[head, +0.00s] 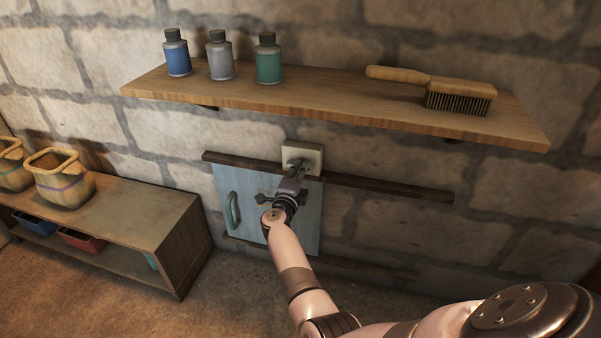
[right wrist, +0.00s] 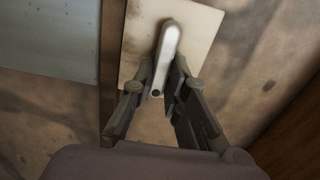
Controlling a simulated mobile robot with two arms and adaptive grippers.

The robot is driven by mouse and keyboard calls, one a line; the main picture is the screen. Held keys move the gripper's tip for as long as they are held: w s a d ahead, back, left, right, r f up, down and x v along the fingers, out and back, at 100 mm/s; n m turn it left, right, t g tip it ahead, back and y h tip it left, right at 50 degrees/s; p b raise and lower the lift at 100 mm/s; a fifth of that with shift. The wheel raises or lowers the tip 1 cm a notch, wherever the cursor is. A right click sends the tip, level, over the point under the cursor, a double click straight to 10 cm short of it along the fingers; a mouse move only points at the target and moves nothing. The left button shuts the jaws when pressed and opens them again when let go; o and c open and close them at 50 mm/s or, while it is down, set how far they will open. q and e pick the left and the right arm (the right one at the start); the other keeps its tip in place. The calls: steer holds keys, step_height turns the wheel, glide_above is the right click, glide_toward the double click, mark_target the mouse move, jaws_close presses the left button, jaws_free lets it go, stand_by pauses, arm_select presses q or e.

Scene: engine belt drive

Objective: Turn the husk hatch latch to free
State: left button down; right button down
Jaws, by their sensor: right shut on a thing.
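The latch's pale square plate (head: 311,153) is at the hatch's upper right edge. It also shows in the right wrist view (right wrist: 137,45), with a whitish latch lever (right wrist: 168,45) on it, tilted slightly. My right gripper (head: 299,165) reaches the latch, and in the right wrist view its fingers (right wrist: 166,80) are shut on the lever's lower end. My arm hides part of the hatch. My left gripper is not in view.
A wooden shelf (head: 330,108) juts out above the hatch, holding three bottles (head: 221,58) and a brush (head: 455,94). A low bench (head: 130,220) stands at left with sacks (head: 62,180) on top and bins (head: 82,240) below.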

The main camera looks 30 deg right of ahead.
steer(key=shift+f, duration=0.15)
stand_by(0.3)
steer(key=c, duration=1.6)
jaws_free()
